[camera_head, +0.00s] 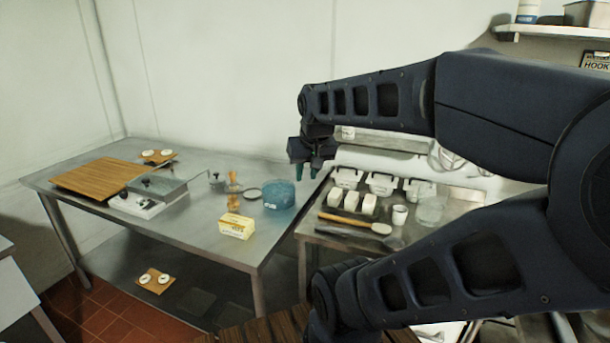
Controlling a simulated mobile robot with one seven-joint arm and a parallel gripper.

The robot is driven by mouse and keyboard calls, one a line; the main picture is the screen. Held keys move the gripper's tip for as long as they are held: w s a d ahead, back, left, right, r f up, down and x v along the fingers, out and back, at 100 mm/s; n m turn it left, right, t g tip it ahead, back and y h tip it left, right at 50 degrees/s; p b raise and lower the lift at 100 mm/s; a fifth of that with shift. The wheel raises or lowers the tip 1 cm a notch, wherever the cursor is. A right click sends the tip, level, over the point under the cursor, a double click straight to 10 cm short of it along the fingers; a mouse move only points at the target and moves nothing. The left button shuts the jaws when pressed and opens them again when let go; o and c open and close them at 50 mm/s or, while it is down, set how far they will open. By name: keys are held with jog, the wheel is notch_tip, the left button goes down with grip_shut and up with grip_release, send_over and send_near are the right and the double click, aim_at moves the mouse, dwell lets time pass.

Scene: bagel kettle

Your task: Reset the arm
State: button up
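My arm reaches in from the right side of the head view, with dark blue-black links. My gripper (307,172) hangs from the arm's end, pointing down, just right of the blue tub on the steel table (205,238) in the picture. Its two teal fingertips show apart, and nothing shows between them. It appears to be in the air above the gap between the two tables; its exact height is hard to tell.
The left table holds a wooden board (90,177), a metal slicer (158,187), a yellow box (236,226) and a blue tub (279,195). The right counter holds white containers (350,200), a wooden-handled tool (352,222) and a cup (400,215). A wall shelf (555,31) is upper right.

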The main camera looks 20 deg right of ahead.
jog(key=shift+s+a+f+n, duration=0.15)
jog(key=shift+s+a+n, duration=0.35)
jog(key=shift+n, duration=0.1)
